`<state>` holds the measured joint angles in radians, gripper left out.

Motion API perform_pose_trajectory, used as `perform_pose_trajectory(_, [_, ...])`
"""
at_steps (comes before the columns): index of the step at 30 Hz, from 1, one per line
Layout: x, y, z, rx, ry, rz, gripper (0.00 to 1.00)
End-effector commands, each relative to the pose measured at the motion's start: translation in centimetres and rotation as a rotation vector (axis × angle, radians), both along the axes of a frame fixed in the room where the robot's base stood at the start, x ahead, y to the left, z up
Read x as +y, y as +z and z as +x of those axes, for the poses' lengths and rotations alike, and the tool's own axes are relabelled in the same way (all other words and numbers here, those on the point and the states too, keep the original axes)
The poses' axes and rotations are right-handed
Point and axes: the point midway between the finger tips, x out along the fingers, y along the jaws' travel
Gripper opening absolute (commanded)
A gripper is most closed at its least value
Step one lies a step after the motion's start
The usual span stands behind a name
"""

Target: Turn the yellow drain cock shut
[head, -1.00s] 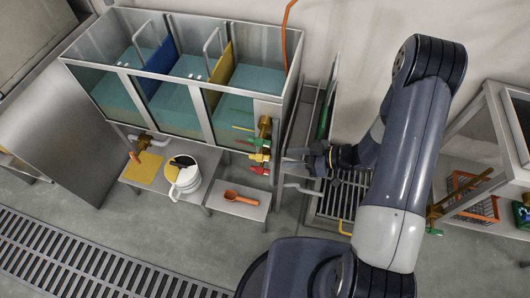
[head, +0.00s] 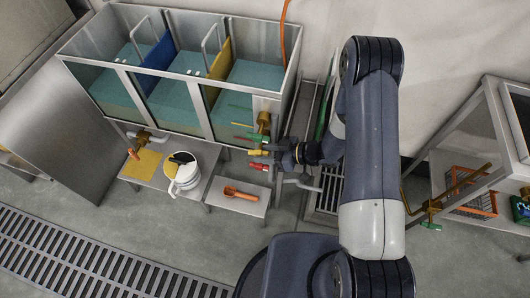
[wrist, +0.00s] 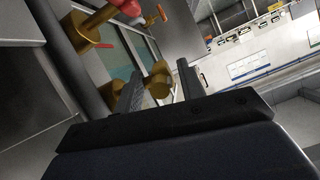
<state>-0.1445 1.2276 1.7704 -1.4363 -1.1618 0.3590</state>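The yellow drain cock (head: 256,153) is on the front right of the tank, between a green-handled cock (head: 262,139) above and a red-handled cock (head: 258,167) below. My gripper (head: 268,149) points left at this group, its fingers close to the yellow handle and partly hiding the valves. In the wrist view my gripper (wrist: 160,70) is open, its two fingers apart. A brass-coloured valve part (wrist: 158,84) shows between and beyond them; contact cannot be told. A red handle on a brass body (wrist: 98,20) is at the upper left.
The tank (head: 190,85) holds teal liquid in several compartments. A slotted floor drain (head: 90,260) runs across the front left. A rack with an orange basket (head: 475,205) is at the right.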

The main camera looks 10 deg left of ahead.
Motion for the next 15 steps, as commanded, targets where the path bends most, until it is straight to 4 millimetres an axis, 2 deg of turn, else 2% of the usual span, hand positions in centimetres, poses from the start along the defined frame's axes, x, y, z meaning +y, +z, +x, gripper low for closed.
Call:
perform_pose_trajectory(2, [-0.01,0.02,0.00,0.000,0.000,0.000,0.31])
perform_pose_trajectory(13, [-0.02,0.02,-0.01,0.000,0.000,0.000,0.00])
perform_pose_trajectory(15, [-0.02,0.02,-0.01,0.000,0.000,0.000,0.00])
